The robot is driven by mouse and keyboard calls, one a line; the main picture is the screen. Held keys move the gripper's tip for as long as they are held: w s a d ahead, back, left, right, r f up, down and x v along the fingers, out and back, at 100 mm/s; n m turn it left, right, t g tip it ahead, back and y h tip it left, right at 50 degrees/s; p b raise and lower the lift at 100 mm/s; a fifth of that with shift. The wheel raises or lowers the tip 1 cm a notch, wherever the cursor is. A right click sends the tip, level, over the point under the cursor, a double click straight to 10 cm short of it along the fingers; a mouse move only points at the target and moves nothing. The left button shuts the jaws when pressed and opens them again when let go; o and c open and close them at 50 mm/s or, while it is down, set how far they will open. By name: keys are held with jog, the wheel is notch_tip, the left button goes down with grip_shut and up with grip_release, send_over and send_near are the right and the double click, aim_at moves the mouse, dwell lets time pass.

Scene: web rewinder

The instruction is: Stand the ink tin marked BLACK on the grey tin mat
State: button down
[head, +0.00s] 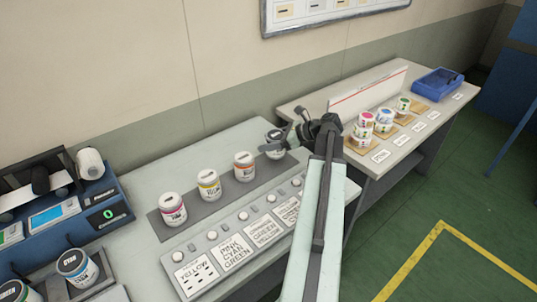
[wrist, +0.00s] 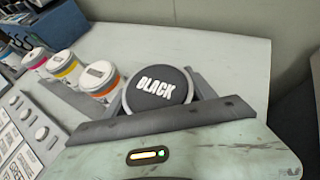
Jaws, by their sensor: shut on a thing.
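The ink tin marked BLACK shows its dark lid with white letters in the wrist view (wrist: 158,86). In the head view the tin (head: 274,143) stands upright at the far right end of the row of tins. My gripper (head: 288,143) is shut on it, with a finger on either side in the wrist view. The grey tin mat (head: 228,188) is a long dark strip on the bench. The held tin is at or over its right end; I cannot tell whether its base touches. My gripper partly hides that end.
Pink (head: 172,209), yellow (head: 209,184) and orange (head: 244,166) tins stand on the mat to the left. A sloped panel with labels and knobs (head: 236,250) runs along the front. A second bench with more tins and a blue tray (head: 437,84) is at right.

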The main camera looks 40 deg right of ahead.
notch_tip(320, 180, down, 4)
jog(key=b, duration=0.3)
jog(key=shift+r, duration=0.3)
jog(key=shift+f, duration=0.2)
jog(key=shift+c, duration=1.5)
grip_release()
jog(key=shift+r, duration=0.15)
